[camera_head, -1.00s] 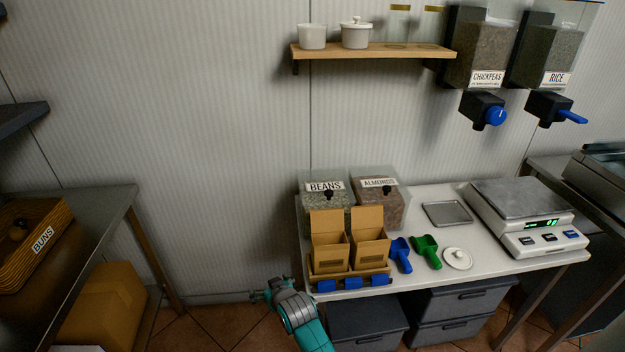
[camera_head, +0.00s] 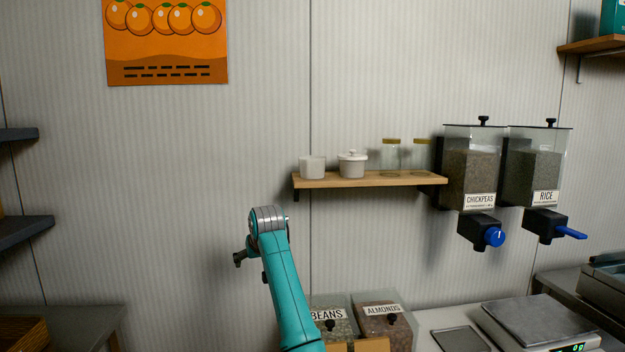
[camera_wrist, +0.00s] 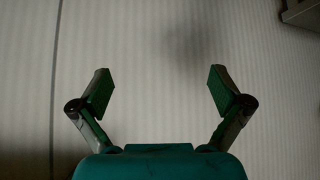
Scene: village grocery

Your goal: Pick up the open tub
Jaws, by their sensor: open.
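The open tub (camera_head: 312,168) is a small white pot without a lid. It stands at the left end of the wooden wall shelf in the head view. A similar white tub with a knobbed lid (camera_head: 352,164) stands just right of it. My gripper (camera_wrist: 160,88) is open and empty in the wrist view, with plain ribbed wall beyond its fingers. In the head view my arm is raised left of and below the shelf, with the gripper mostly hidden behind it. The open tub is not clearly seen in the wrist view.
The wooden shelf (camera_head: 390,181) also holds glass jars (camera_head: 391,160) at its right. The chickpeas dispenser (camera_head: 470,180) hangs close to the shelf's right end. Beans (camera_head: 330,320) and almonds (camera_head: 385,325) bins stand below. The wall left of the shelf is clear up to the orange poster (camera_head: 165,45).

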